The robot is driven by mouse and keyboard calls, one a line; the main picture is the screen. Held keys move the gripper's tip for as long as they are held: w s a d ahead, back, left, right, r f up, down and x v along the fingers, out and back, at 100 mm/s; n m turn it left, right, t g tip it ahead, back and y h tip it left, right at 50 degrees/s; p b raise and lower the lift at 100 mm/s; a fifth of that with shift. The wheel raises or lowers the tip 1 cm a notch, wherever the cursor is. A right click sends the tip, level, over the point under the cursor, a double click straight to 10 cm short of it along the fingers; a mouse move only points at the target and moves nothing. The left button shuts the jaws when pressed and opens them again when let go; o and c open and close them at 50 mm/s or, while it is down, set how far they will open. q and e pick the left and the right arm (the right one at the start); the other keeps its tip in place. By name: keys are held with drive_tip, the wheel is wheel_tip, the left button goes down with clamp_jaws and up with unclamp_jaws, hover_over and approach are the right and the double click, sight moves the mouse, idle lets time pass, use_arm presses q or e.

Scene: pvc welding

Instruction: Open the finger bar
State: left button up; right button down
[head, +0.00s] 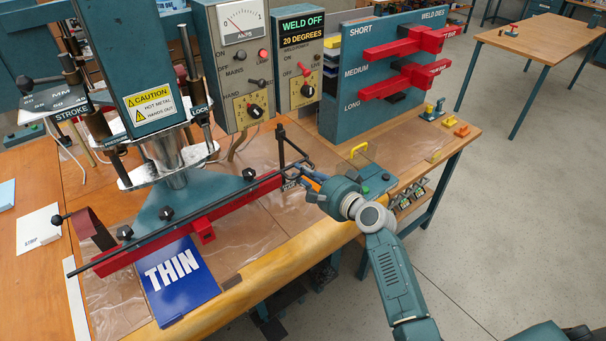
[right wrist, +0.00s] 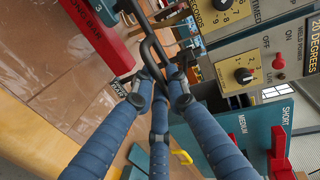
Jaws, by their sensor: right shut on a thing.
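The finger bar (head: 240,194) is a long thin black rod running across the front of the welding press, just above a red die bar (head: 150,246). Its right end joins an upright black frame. In the right wrist view the black bar (right wrist: 150,52) comes down between my blue fingers. My right gripper (head: 299,179) is at the right end of the bar, with its fingers shut on it; they also show in the right wrist view (right wrist: 161,80). The fingers partly hide the contact. My left gripper is not in view.
A blue THIN folder (head: 178,282) lies under the bar's left part. A control box with dials (head: 238,60) and a weld dies rack (head: 375,75) stand behind. A green box (head: 376,180) sits beside my right gripper.

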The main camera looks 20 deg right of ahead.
drive_tip(key=c, duration=1.8)
unclamp_jaws()
drive_tip(key=v, duration=1.2)
drive_tip(key=s+f+n+g+h+b, duration=0.15)
drive_tip(key=s+f, duration=0.25)
drive_tip(key=f, duration=0.9)
drive_tip(key=s+f+n+g+h, duration=0.1)
drive_tip(key=s+f+n+g, duration=0.2)
drive_tip(key=f, duration=0.9)
drive_tip(key=s+f+n+g+h+b, duration=0.15)
drive_tip(key=s+f, duration=0.45)
drive_tip(key=f, duration=0.7)
drive_tip(key=s+f+n+g, duration=0.2)
drive_tip(key=s+f, duration=0.6)
drive_tip(key=s, duration=0.4)
drive_tip(key=s+f+n+g+h+b, duration=0.1)
drive_tip(key=s+f+n+g, duration=0.2)
drive_tip(key=s, duration=1)
drive_tip(key=s+f+n+g, duration=0.2)
drive_tip(key=s+f+n, duration=0.3)
drive_tip(key=s+f, duration=0.7)
drive_tip(key=shift+a+f+n+g+b, duration=0.3)
drive_tip(key=shift+a+f+b, duration=0.05)
drive_tip(key=shift+b, duration=0.05)
